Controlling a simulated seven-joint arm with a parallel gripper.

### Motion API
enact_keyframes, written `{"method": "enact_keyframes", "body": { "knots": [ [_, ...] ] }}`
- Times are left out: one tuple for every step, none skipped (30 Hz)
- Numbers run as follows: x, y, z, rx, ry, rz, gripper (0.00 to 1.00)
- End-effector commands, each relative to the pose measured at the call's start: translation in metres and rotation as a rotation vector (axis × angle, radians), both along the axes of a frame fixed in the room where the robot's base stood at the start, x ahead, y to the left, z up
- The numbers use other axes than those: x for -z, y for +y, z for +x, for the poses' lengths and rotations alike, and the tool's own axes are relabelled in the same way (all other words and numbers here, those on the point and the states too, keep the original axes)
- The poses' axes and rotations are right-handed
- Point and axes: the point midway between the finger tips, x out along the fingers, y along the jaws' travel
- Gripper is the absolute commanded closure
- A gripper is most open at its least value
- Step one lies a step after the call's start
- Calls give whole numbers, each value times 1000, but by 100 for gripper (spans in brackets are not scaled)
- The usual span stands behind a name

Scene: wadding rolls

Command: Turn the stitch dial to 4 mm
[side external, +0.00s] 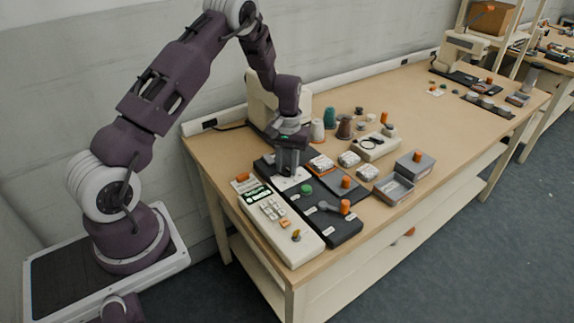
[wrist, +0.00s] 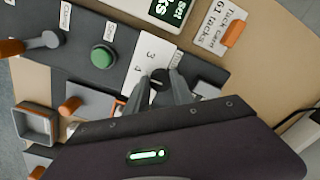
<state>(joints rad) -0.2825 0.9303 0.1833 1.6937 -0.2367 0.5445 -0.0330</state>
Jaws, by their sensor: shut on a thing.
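The stitch dial has a white face (wrist: 139,66) with the numbers 3 and 4 showing, and a small dark knob (wrist: 157,84). My gripper (wrist: 160,82) is shut on the knob, with one finger on each side of it. In the side external view my gripper (side external: 289,174) points down over the white dial face (side external: 284,184) on the dark panel (side external: 322,221). The fingers and wrist hide part of the face and its other numbers. I cannot tell which number the knob points to.
A green button (wrist: 103,57) and an orange-knobbed lever (side external: 345,207) share the panel. A cream console (side external: 281,228) with a lit screen stands beside it. A card (wrist: 218,32) reads 61 tacks. Grey bins (side external: 393,190), pale pads (side external: 349,159) and spools (side external: 331,118) stand nearby.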

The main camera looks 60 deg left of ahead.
Motion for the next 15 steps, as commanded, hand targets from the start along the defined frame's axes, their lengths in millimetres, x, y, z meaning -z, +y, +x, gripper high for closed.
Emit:
{"method": "enact_keyframes", "body": {
  "knots": [
    [-1,0,0,0,-1,1,66],
    [-1,0,0,0,-1,1,60],
    [-1,0,0,0,-1,1,52],
    [-1,0,0,0,-1,1,50],
    [0,0,0,0,-1,1,50],
    [0,0,0,0,-1,1,50],
    [0,0,0,1,-1,1,50],
    [0,0,0,1,-1,1,50],
    [0,0,0,1,-1,1,50],
    [0,0,0,1,-1,1,50],
    [0,0,0,1,-1,1,50],
    [-1,0,0,1,-1,1,50],
    [-3,0,0,1,-1,0,50],
    [-6,0,1,1,-3,1,50],
    [-12,0,1,1,-4,2,50]
  ]
}}
